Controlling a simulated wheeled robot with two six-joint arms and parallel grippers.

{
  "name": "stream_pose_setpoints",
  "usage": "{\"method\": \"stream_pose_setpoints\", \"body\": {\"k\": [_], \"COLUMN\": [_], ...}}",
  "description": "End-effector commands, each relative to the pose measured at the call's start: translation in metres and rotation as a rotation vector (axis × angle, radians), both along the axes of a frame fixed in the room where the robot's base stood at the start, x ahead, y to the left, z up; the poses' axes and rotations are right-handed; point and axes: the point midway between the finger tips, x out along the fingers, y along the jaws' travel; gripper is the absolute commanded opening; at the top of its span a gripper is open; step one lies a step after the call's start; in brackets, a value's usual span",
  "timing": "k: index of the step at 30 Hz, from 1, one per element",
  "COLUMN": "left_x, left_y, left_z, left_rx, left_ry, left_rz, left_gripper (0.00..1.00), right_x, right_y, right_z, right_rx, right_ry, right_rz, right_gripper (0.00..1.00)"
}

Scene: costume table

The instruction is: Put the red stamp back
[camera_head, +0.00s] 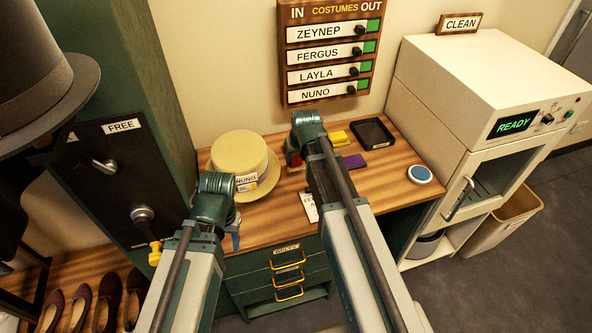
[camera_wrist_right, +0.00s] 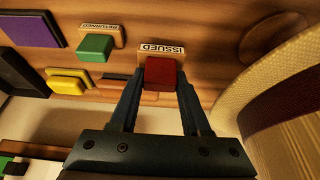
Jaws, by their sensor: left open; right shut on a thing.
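The red stamp (camera_wrist_right: 164,72) is between the fingertips of my right gripper (camera_wrist_right: 160,85), which is shut on it. In the right wrist view it is at a wooden piece with an ISSUED label (camera_wrist_right: 162,48); I cannot tell whether it rests there. A green stamp (camera_wrist_right: 95,47) is beside it at a RETURNED label (camera_wrist_right: 104,30). In the head view my right gripper (camera_head: 294,162) is over the back of the table, and its arm hides much around it. My left gripper (camera_head: 233,240) is open and empty near the table's front edge, in front of the straw hat.
A straw hat (camera_head: 238,158) with a NUNO tag stands left of my right gripper. A yellow block (camera_head: 337,139), a purple pad (camera_head: 355,161) and a black tray (camera_head: 373,133) lie to the right. A blue-topped round thing (camera_head: 420,174) is near the right end.

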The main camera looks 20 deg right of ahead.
Motion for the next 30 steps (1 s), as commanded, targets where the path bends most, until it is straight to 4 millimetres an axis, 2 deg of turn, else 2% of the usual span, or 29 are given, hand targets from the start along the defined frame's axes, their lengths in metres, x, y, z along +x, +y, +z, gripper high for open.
{"method": "stream_pose_setpoints", "body": {"k": [5,12,25,26,30], "left_x": [0.0,0.0,0.0,0.0,0.0], "left_y": [0.0,0.0,0.0,0.0,0.0], "left_z": [-0.009,-0.037,-0.04,-0.04,-0.039], "left_rx": [0.0,0.0,0.0,0.0,0.0], "left_ry": [0.0,0.0,0.0,0.0,0.0], "left_rz": [0.0,0.0,0.0,0.0,0.0], "left_gripper": [0.5,0.5,0.5,0.5,0.5], "right_x": [0.0,0.0,0.0,0.0,0.0], "right_y": [0.0,0.0,0.0,0.0,0.0], "right_z": [-0.009,-0.037,-0.04,-0.04,-0.039], "right_rx": [0.0,0.0,0.0,0.0,0.0], "right_ry": [0.0,0.0,0.0,0.0,0.0], "right_rz": [0.0,0.0,0.0,0.0,0.0], "right_gripper": [0.12,0.12,0.12,0.49,0.74]}}
